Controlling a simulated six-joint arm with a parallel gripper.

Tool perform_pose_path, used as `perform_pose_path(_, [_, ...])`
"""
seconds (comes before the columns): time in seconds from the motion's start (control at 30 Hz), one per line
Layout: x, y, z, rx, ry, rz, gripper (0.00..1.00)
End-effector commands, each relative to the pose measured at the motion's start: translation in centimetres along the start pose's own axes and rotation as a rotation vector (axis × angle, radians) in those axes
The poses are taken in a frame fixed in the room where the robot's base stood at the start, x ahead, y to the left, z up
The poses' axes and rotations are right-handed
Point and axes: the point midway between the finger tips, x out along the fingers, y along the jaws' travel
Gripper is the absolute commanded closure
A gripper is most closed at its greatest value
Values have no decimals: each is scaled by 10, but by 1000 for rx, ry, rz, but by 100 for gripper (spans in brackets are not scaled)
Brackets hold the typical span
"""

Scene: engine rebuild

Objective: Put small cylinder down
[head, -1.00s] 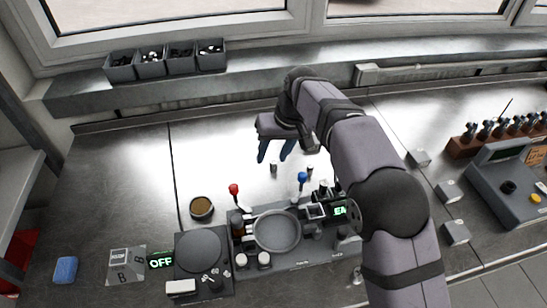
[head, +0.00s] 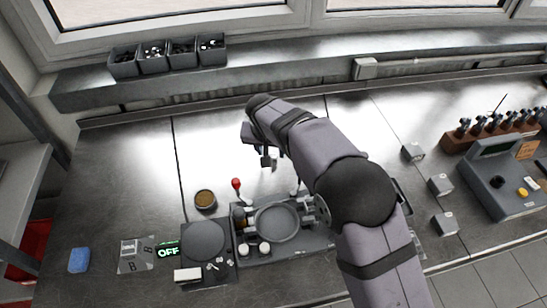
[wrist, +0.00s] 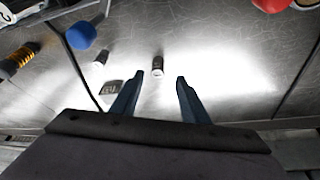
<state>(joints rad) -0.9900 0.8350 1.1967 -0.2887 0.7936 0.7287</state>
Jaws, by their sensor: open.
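A small dark cylinder with a pale top (wrist: 157,66) stands on the metal bench in the wrist view, just beyond and between my fingertips. It seems to show in the head view as a small pale shape (head: 274,164) beside my fingers. My gripper (wrist: 160,76) is open, with a gap on both sides of the cylinder and nothing held. In the head view my gripper (head: 267,158) is over the bench behind the fixture. A second small cylinder (wrist: 101,58) and a small dark square piece (wrist: 109,88) lie to the left in the wrist view.
A blue knob (wrist: 81,35) and a red knob (head: 236,183) rise from the fixture with the round grey dish (head: 277,222). A brown-filled cup (head: 205,199) stands to its left. Small grey blocks (head: 440,184) sit at right. The bench behind the fixture is mostly clear.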

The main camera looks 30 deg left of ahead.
Motion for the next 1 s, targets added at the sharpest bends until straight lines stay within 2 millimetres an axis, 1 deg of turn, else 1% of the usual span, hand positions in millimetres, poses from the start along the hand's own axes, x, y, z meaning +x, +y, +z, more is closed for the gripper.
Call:
perform_pose_path(0.33, [11, 2, -1, 0, -2, 1, 59])
perform_pose_path(0.47, [23, 4, -2, 1, -3, 2, 59])
perform_pose_path(0.6, [39, 5, -3, 0, -2, 2, 59])
perform_pose_path(0.73, [50, 5, -3, 0, 0, 0, 59])
perform_pose_path(0.83, [55, 5, -3, 0, 0, 0, 59])
perform_pose_path(1.0, [57, 4, -2, 0, 1, -1, 59])
